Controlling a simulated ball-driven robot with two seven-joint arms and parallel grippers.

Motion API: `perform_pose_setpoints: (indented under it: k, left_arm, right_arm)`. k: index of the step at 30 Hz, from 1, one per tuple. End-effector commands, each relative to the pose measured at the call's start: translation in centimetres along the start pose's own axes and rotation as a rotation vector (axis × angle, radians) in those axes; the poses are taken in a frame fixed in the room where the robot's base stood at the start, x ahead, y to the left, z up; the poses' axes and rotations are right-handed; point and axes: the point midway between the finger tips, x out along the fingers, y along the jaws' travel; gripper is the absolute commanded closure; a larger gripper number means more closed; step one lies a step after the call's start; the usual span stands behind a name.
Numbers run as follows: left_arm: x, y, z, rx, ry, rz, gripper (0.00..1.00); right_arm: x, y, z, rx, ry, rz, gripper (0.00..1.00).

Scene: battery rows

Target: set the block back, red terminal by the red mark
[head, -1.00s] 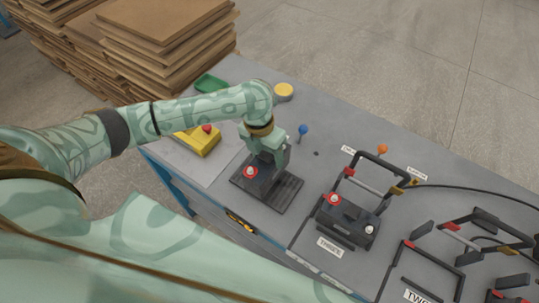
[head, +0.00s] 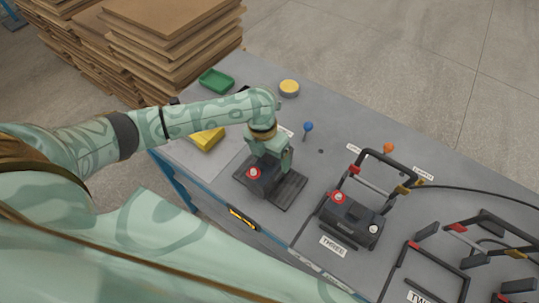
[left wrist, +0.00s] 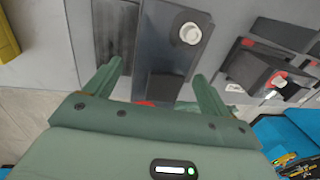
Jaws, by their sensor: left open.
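A dark block (head: 262,184) with a red terminal sits on a ribbed black pad (head: 290,192) near the bench's front edge. My left gripper (head: 268,167) is over this block, pointing down, and hides much of it. In the left wrist view the open fingers (left wrist: 158,84) stand either side of the block (left wrist: 168,57). Its pale terminal shows at the far end, and its red one is partly hidden by the gripper body. Another block (head: 350,218), with red and pale terminals, sits at the bay labelled THREE, by a frame with a red mark (head: 354,170) and a yellow mark (head: 403,189). My right gripper is out of view.
A blue-topped peg (head: 308,127) and an orange-topped peg (head: 389,148) stand behind. A yellow box (head: 207,139), green tray (head: 216,81) and yellow round tin (head: 289,87) are on the left part of the bench. More frames stand at right, with a black cable behind.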

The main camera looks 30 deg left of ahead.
Motion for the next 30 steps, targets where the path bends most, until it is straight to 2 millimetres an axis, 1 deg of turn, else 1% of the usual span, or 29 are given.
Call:
perform_pose_setpoints:
  k: [2, 5, 12, 15, 18, 22, 30]
  left_arm:
    - [-0.5, 0.0, 0.0, 0.0, -0.001, 0.0, 0.18]
    - [-2.1, 0.0, 0.1, 0.0, -0.004, 0.0, 0.18]
    - [-7.8, 0.0, 0.1, 0.002, -0.004, 0.001, 0.18]
    - [-9.8, 0.0, 0.1, 0.001, -0.003, 0.001, 0.18]
    - [-11.2, 0.0, 0.1, 0.0, -0.002, 0.0, 0.18]
    - [-12.1, 0.0, 0.0, 0.001, 0.0, 0.0, 0.18]
    - [-12.1, 0.0, 0.0, 0.0, 0.001, -0.001, 0.18]
  right_arm:
    - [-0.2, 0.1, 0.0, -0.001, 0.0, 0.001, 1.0]
    - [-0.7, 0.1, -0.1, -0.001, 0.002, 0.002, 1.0]
    - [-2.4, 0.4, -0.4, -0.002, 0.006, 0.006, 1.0]
    - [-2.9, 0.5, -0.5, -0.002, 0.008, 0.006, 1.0]
    - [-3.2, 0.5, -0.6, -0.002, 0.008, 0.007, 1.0]
    - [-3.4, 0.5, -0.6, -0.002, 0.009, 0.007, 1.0]
    - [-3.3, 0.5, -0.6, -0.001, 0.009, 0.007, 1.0]
